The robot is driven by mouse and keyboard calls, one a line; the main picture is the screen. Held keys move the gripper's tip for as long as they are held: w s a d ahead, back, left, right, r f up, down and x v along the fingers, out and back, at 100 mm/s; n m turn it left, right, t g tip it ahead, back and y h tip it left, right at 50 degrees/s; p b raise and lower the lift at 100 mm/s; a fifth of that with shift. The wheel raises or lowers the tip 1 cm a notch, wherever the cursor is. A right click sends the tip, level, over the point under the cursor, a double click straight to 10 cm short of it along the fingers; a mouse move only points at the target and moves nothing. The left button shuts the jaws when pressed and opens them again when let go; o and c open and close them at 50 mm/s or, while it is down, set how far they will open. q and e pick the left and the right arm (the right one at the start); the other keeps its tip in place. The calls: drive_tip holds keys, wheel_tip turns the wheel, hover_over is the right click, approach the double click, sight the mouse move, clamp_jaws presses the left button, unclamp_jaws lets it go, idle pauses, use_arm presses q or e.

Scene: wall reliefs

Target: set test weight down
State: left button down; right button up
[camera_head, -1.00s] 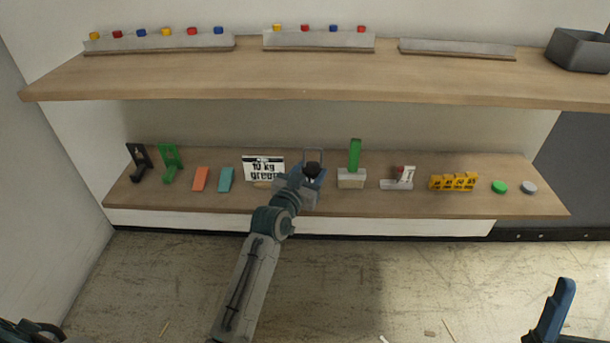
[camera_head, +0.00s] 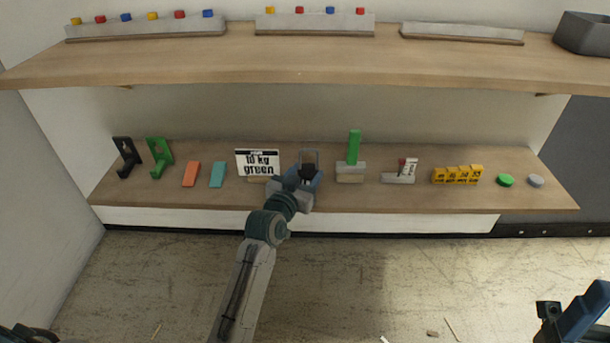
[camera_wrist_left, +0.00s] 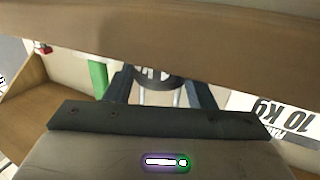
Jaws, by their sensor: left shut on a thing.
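My left gripper (camera_head: 304,176) is shut on the test weight (camera_wrist_left: 158,82), a dark round body with white lettering, seen between the two fingers in the left wrist view. In the head view the gripper and weight are at the lower shelf (camera_head: 330,204), just right of a white sign (camera_head: 258,162) reading "10 kg green". Most of the weight is hidden by the gripper, and I cannot tell if its underside touches the shelf. A light grey block with a green upright (camera_head: 353,147) stands to its right. My right gripper (camera_head: 578,318) is partly in view at the lower right, away from the shelf.
The upper shelf (camera_head: 300,68) overhangs the lower one. On the lower shelf are black (camera_head: 125,158) and green (camera_head: 158,157) brackets, orange (camera_head: 191,174) and teal (camera_head: 217,175) blocks, a yellow numbered piece (camera_head: 457,175) and green (camera_head: 505,180) and grey (camera_head: 536,180) discs.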

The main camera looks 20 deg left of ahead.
use_arm(q)
drive_tip(key=c, duration=1)
unclamp_jaws()
drive_tip(key=shift+c, duration=0.2)
drive_tip(key=o, duration=0.4)
drive_tip(key=shift+s+r, duration=0.1)
